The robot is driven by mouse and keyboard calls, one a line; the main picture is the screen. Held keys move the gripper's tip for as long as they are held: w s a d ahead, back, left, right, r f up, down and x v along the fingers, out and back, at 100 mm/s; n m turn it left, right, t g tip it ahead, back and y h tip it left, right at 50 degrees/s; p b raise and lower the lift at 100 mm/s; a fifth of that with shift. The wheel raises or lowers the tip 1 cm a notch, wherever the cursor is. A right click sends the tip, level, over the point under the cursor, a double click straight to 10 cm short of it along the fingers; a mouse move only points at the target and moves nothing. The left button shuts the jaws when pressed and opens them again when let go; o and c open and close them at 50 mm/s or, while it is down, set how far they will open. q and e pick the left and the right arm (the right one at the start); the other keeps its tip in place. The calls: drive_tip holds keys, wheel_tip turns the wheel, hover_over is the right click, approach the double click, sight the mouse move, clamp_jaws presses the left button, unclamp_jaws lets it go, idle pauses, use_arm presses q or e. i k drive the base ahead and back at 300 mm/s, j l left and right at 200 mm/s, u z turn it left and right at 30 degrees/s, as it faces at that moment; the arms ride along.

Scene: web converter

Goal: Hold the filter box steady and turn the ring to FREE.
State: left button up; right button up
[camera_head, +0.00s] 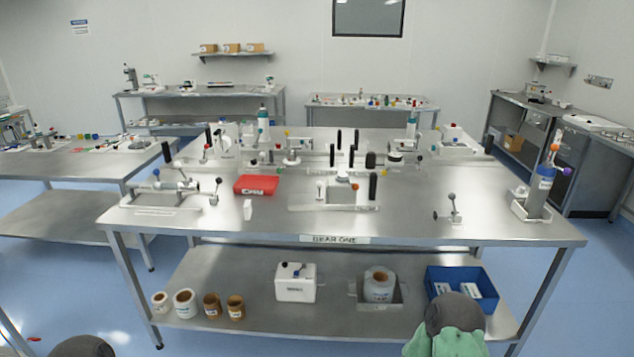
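I cannot tell for certain which item is the filter box, and no ring or FREE mark can be read at this size. A white box (295,285) with a dark knob and a small blue part on top stands on the lower shelf. A grey-blue upright canister (538,192) with orange and purple knobs stands in a white holder at the right end of the bench top. Neither of my grippers shows. Only rounded grey parts of mine appear at the bottom edge, the right one with green material by it.
The steel bench (390,226) carries handled fixtures and a red case (256,185). On its lower shelf are several rolls (185,303), a roll in a metal tray (379,286) and a blue bin (433,277). Other benches stand left, behind and right. The bench top's front strip is mostly clear.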

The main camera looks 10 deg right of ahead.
sight(355, 186)
drive_tip(key=i+l+u, duration=0.15)
drive_tip(key=l+u, duration=0.3)
drive_tip(key=l, duration=0.45)
drive_tip(key=l+u, duration=0.5)
drive_tip(key=l, duration=0.45)
